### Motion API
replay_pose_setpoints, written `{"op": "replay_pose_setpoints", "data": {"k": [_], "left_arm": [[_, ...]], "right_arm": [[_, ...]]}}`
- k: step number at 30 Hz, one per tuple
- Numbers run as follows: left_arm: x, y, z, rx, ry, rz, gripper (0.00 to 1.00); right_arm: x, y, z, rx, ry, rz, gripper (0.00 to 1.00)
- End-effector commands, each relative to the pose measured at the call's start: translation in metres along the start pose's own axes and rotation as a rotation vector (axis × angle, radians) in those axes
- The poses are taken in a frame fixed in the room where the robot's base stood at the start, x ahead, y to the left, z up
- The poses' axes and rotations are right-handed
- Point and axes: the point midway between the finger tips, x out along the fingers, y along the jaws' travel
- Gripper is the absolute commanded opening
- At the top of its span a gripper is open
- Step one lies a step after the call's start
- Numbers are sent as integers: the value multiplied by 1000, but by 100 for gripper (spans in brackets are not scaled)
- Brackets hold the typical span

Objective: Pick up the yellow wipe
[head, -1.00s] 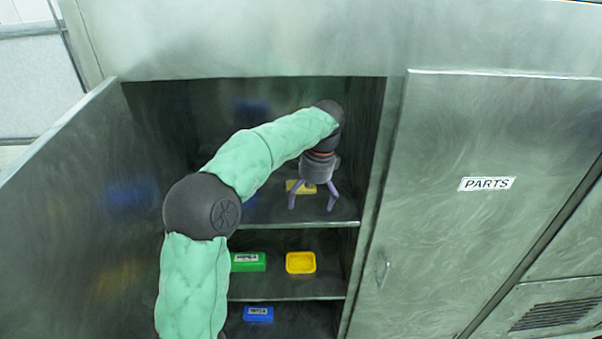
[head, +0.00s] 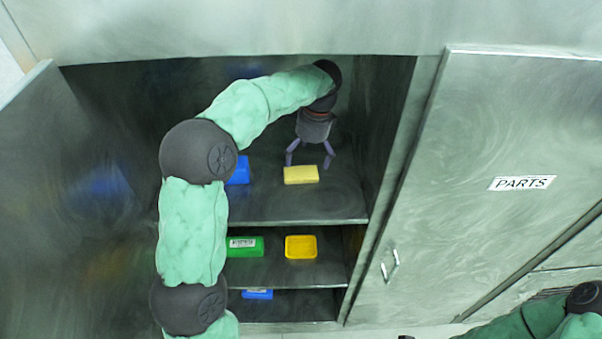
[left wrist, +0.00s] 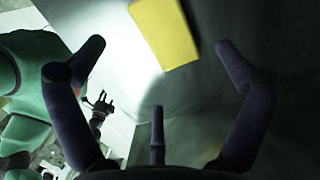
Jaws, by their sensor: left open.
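The yellow wipe (head: 301,175) is a flat pale yellow block on the upper shelf of the open cabinet. My left gripper (head: 309,162) is open and empty, pointing down just behind the wipe in the head view, with a finger toward each side. In the left wrist view the wipe (left wrist: 165,32) lies at the top, beyond the open fingers and apart from them. A small dark gripper shape (left wrist: 98,108), seemingly my right one, shows at the left of the left wrist view, too small to judge.
A blue object (head: 238,170) stands left of the wipe, partly behind my arm. The shelf below holds a green box (head: 245,246) and a yellow tray (head: 300,247); a blue box (head: 257,294) is lower still. The cabinet's side wall (head: 385,130) bounds the right.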

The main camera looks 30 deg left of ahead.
Motion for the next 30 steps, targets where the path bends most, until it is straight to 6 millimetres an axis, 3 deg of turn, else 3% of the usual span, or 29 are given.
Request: {"op": "replay_pose_setpoints", "data": {"k": [8,18,27,30], "left_arm": [[20,0,1,0,0,0,100],[61,1,3,0,0,-1,100],[65,1,3,0,1,-1,100],[65,1,3,0,1,-1,72]], "right_arm": [[1,0,0,0,0,0,46],[0,0,0,0,1,0,46],[0,0,0,0,0,0,46],[0,0,0,0,1,0,46]]}}
